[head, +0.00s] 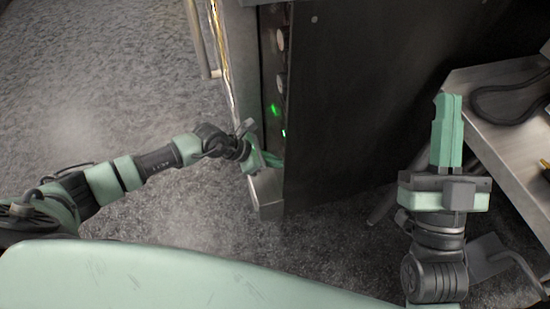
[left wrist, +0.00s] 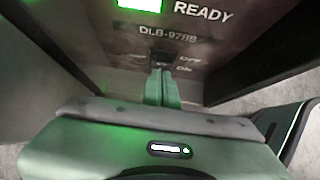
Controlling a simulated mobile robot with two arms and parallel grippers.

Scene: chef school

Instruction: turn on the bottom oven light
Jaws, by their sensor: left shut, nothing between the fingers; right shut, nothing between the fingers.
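The oven (head: 360,100) is a tall dark unit with a narrow steel control panel (head: 270,60) on its left side. My left gripper (head: 275,160) is at the lower part of this panel, shut and empty. In the left wrist view, its closed green fingers (left wrist: 161,76) point at a small dark switch (left wrist: 160,57) marked Off and On. The fingertips overlap the switch's lower edge; I cannot tell whether they touch it. The switch position is unclear. My right gripper (head: 449,103) is shut and empty, away from the oven at the right.
Round knobs (head: 281,83) and green indicators (head: 274,110) sit higher on the panel. A green display (left wrist: 140,4) is beside the word READY. A long door handle (head: 197,38) is at upper left. A steel table (head: 510,140) stands right. Grey floor lies open at left.

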